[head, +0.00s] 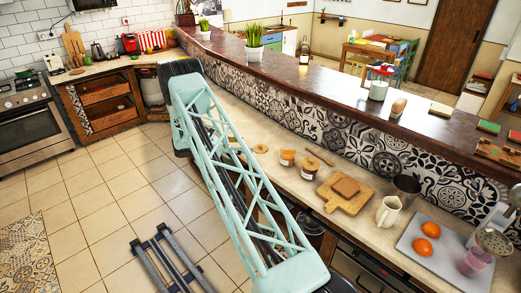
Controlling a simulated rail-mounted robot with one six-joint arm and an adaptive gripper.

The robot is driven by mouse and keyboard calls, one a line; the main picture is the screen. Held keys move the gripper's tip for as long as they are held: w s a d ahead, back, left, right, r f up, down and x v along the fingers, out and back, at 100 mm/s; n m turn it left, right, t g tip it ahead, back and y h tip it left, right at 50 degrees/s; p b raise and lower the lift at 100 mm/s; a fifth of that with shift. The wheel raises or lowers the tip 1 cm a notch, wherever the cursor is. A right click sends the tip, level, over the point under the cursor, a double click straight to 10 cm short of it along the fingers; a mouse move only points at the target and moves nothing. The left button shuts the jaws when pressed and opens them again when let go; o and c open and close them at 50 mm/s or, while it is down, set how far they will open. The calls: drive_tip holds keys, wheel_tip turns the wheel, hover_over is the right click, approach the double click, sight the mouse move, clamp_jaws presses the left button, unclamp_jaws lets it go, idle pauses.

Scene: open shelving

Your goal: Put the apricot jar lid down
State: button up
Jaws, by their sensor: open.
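Two small jars with orange-brown contents stand on the pale counter (345,225): a left jar (287,158) and a right jar (310,168). I cannot tell which is apricot, or whether either has its lid on. A flat tan disc (260,148) lies on the counter left of the jars; it is too small to tell whether it is a lid. My gripper is not visible. My pale green lattice arm link crosses the middle of the view and hides part of the counter and floor.
Right of the jars are a wooden stick (320,157), a cutting board (337,200) with a brown block, a dark pot (405,187), a white jug (388,211) and a grey tray (426,262) with orange fruit. A raised dark ledge (340,88) runs behind.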

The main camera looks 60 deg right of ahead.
sight(260, 146)
drive_tip(key=shift+x, duration=3)
drive_tip(key=shift+d, duration=0.1)
drive_tip(key=shift+f+p+x, duration=0.1)
drive_tip(key=shift+p+x, duration=0.25)
drive_tip(key=shift+x, duration=0.95)
drive_tip(key=shift+f+p+x, duration=0.15)
drive_tip(key=shift+p+x, duration=0.15)
drive_tip(key=shift+x, duration=0.95)
drive_tip(key=shift+c, duration=0.5)
drive_tip(key=c, duration=0.7)
drive_tip(key=shift+c, duration=0.4)
